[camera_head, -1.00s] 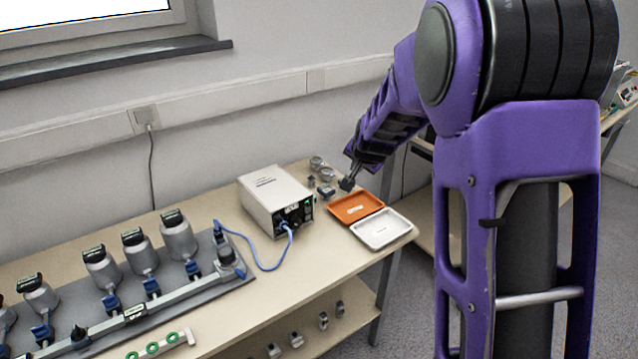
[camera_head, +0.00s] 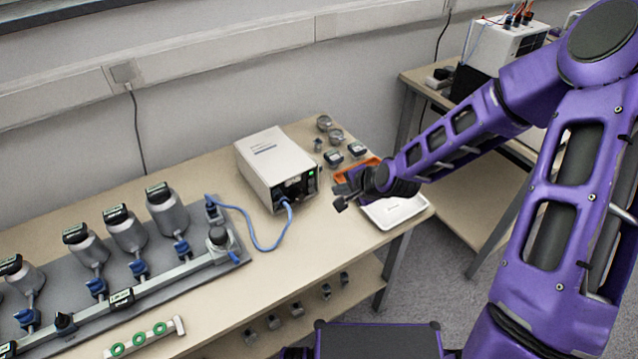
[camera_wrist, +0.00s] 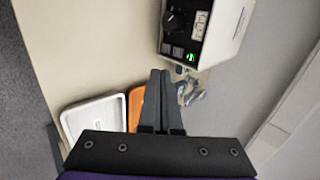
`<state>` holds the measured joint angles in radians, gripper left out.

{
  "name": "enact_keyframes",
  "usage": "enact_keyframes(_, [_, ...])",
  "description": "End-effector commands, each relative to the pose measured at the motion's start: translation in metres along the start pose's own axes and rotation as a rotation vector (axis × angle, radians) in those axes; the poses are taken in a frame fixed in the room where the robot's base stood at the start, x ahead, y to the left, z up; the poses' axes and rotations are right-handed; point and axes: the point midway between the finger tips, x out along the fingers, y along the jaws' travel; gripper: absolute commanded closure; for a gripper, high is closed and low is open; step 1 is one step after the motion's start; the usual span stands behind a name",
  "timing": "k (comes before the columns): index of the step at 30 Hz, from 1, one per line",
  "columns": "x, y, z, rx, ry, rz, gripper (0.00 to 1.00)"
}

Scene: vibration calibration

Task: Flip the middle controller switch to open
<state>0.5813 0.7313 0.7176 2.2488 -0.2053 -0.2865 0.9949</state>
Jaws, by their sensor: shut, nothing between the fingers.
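The controller, a white box (camera_head: 268,158), stands on the table with its dark front panel facing the table's front edge. A blue cable plugs into that panel and a small green light glows on it. In the wrist view the controller (camera_wrist: 228,28) is at the top right, showing a black knob, a white label and a green-lit switch. The separate switches are too small to tell apart. My gripper (camera_head: 341,197) is shut and empty, to the right of the controller's front and apart from it. In the wrist view its fingertips (camera_wrist: 160,74) point toward the panel's lower edge.
An orange tray (camera_head: 341,176), partly hidden by my gripper, and a white tray (camera_head: 408,211) lie at the table's right end. A grey rig with several sensors (camera_head: 172,212) fills the left side.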

Motion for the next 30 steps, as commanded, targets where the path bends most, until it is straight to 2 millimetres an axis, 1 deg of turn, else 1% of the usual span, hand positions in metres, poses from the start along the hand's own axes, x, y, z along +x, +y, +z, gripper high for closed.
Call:
enact_keyframes(1, [0.012,0.001,0.001,-0.002,-0.003,0.0,1.0])
enact_keyframes(6, [0.05,0.002,0.002,-0.003,-0.004,0.002,1.0])
enact_keyframes(11, [0.081,0.001,0.001,-0.002,-0.002,0.001,1.0])
enact_keyframes(12, [0.085,-0.006,0.001,-0.004,-0.001,0.0,1.0])
enact_keyframes(15, [0.096,-0.016,0.001,-0.004,0.0,-0.001,1.0])
enact_keyframes(19, [0.104,-0.022,0.0,-0.002,0.0,0.002,1.0])
enact_keyframes(24, [0.108,-0.025,0.0,-0.001,0.001,0.002,1.0])
enact_keyframes(30, [0.107,-0.025,0.0,-0.001,0.001,0.002,1.0])
